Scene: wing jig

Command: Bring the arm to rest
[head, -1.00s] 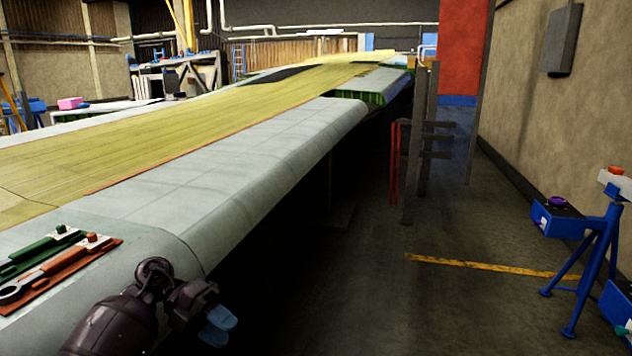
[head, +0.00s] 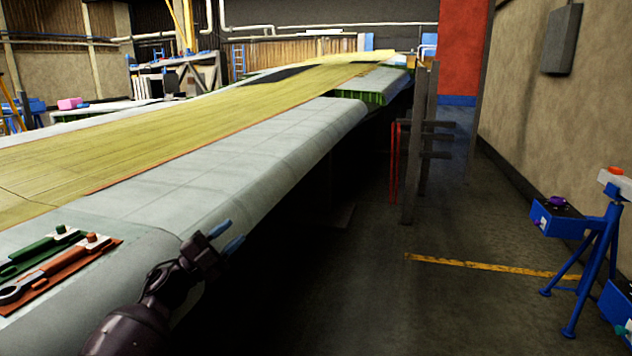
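My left gripper (head: 235,231) is in the lower left of the head view, beside the rounded front edge of the wing (head: 250,182). Its two blue fingers point up and to the right, with a narrow gap between them and nothing seen in it. It looks open and empty. My dark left arm comes up from the bottom edge, in front of the wing edge. I cannot tell whether there is contact between arm and wing. My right gripper is not in view.
A red tool tray (head: 62,278) and green tool tray (head: 38,252) lie on the wing at left. A blue stand (head: 592,262) with a blue bin (head: 560,218) is at right. Grey posts (head: 419,145) stand beyond. The floor between is clear, with a yellow line (head: 490,267).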

